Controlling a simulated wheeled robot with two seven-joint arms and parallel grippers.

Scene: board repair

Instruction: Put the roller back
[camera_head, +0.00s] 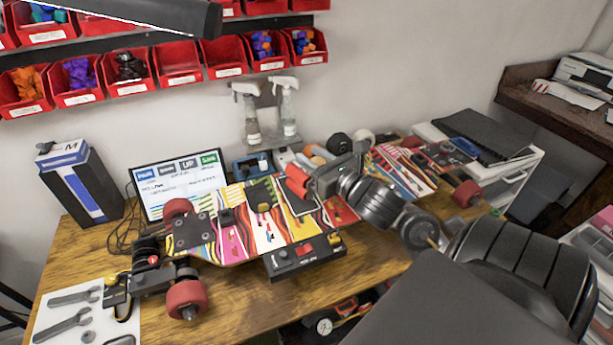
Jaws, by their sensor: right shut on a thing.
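My right gripper (314,186) reaches in from the right over the middle of the workbench. It is shut on a red, roughly cylindrical piece that looks like the roller (297,181). The roller is tilted and appears above the colourful skateboard deck (262,228); I cannot tell whether it touches anything below. The gripper hides part of it and part of the deck. My left gripper is not in view.
Behind the deck stand a monitor (182,183), two spray bottles (288,112) and a black-and-blue box (82,185). Red bins (178,63) hang on the wall. Wrenches (62,326) lie front left. Red wheels (187,298) project from the deck. Bare wood (240,290) shows in front.

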